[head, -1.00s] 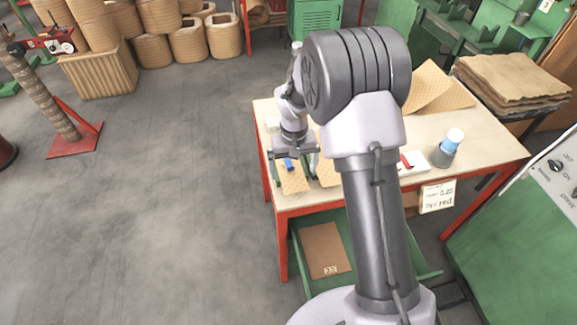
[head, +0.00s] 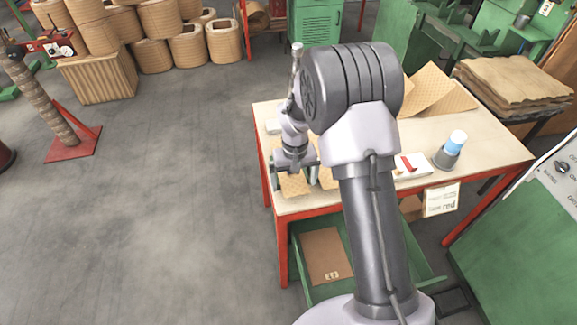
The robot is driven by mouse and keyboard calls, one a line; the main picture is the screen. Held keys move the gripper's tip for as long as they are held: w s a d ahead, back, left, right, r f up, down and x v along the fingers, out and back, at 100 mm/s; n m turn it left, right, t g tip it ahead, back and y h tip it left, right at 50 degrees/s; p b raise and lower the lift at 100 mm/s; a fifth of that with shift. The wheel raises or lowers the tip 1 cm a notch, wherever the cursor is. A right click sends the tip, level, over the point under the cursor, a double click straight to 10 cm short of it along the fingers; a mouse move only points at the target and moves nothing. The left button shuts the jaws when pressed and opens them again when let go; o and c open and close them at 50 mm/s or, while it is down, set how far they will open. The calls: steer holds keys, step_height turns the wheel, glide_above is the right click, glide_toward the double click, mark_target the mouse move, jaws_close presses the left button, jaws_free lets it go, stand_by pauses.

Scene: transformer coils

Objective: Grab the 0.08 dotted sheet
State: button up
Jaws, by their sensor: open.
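My gripper (head: 296,174) is open, with its fingers pointing down over the left front part of the worktable (head: 390,193). A small tan dotted sheet (head: 296,187) lies under it, its front part showing between the fingers. A second tan sheet (head: 327,179) lies just to the right, partly hidden by my arm. Larger dotted sheets (head: 440,90) lie bent at the back right of the table. No 0.08 marking is readable on any sheet. I cannot tell whether the fingers touch the near sheet.
A white box with a red mark (head: 411,166) and a cup with a blue-white top (head: 452,148) stand right of my arm. A paper sign reading "tape red" (head: 441,199) hangs at the front edge. A green drawer (head: 374,265) below holds a brown board (head: 325,255).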

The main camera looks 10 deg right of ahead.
steer(key=c, duration=1.4)
